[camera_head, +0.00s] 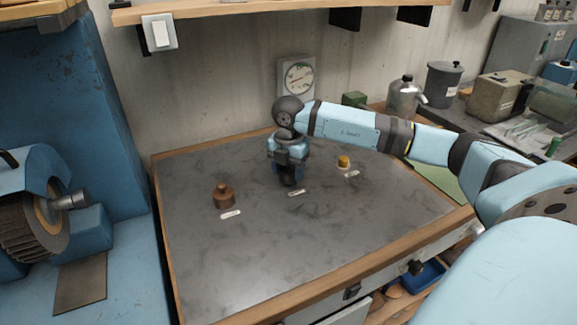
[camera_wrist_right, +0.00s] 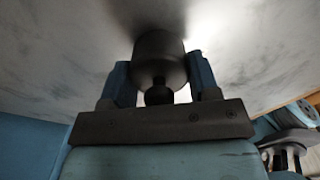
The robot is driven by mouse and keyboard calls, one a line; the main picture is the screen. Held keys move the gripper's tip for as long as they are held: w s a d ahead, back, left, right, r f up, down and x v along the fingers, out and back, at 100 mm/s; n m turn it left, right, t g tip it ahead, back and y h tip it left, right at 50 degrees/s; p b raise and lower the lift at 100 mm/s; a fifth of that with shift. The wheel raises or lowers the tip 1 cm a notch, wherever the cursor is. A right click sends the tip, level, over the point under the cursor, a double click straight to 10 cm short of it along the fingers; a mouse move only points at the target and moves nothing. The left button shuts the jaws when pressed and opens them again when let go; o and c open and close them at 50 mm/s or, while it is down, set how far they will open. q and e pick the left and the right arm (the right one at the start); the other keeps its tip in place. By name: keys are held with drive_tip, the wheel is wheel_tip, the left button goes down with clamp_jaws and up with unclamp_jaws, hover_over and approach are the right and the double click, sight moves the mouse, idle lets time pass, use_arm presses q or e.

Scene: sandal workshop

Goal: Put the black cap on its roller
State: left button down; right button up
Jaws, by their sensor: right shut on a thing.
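My right gripper (camera_head: 289,174) points down over the middle of the grey tabletop. In the right wrist view its two fingers (camera_wrist_right: 159,85) are closed on the sides of a dark, round piece with a knob, the black cap (camera_wrist_right: 158,62). In the head view the gripper largely hides the cap, and a dark part shows at its lower end. I cannot tell whether the cap rests on a roller or on the table, and no separate black roller shows. My left gripper is not in view.
A brown knobbed piece (camera_head: 223,197) stands to the left and a small yellow piece (camera_head: 344,161) to the right. Small white labels (camera_head: 296,193) lie in front of the pieces. A dial clock (camera_head: 298,76) is behind. The front of the tabletop (camera_head: 290,245) is clear.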

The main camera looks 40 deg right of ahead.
drive_tip(key=shift+f, duration=0.45)
drive_tip(key=o, duration=1)
drive_tip(key=shift+r, duration=0.1)
wheel_tip(320, 180, up, 14)
drive_tip(key=shift+f+p, duration=0.15)
drive_tip(key=shift+p, duration=0.25)
drive_tip(key=shift+s+f, duration=0.1)
